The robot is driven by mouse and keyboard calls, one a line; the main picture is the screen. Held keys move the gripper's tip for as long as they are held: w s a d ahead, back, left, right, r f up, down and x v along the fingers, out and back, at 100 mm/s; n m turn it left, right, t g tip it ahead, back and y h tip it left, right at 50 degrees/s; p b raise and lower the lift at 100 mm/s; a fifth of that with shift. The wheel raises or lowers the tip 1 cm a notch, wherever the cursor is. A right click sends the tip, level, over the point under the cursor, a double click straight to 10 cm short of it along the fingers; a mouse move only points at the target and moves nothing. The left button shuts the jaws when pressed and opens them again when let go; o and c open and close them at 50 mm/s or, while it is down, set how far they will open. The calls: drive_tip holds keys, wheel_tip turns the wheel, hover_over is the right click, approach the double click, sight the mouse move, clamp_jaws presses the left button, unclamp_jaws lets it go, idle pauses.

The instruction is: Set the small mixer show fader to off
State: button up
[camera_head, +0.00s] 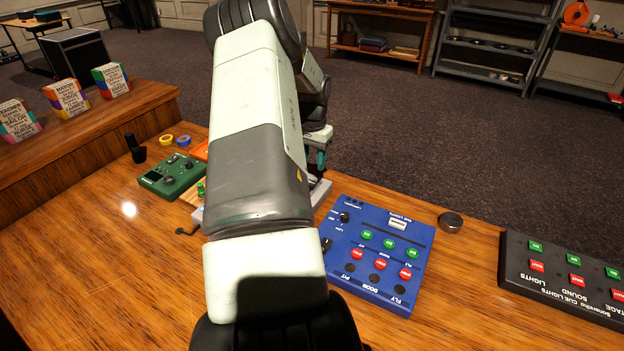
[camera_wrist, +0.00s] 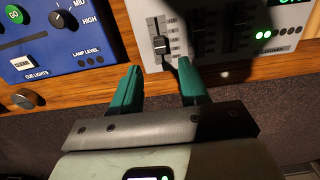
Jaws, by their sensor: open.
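The small mixer (camera_wrist: 180,15) is a pale grey panel in the upper right of the wrist view. A fader with a dark cap (camera_wrist: 160,45) sits in its left slot, beside a printed scale. The cap is near the slot's end closer to my gripper. My gripper (camera_wrist: 159,68) has two teal fingers, open and empty, with tips just short of the cap and on either side of its line. Contact cannot be told. In the head view my arm hides most of the mixer; a pale edge (camera_head: 320,190) shows, with a teal finger (camera_head: 321,158) above it.
A blue cue-light panel (camera_head: 377,255) lies right of my arm, and a round metal knob (camera_head: 451,222) beyond it. A black panel (camera_head: 560,275) is at far right. A green box (camera_head: 170,175) is left. More mixer faders (camera_wrist: 238,35) are in shadow.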

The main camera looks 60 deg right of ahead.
sight(313, 183)
wheel_tip(313, 183, down, 8)
drive_tip(key=shift+r, duration=0.1)
drive_tip(key=shift+c, duration=0.3)
clamp_jaws()
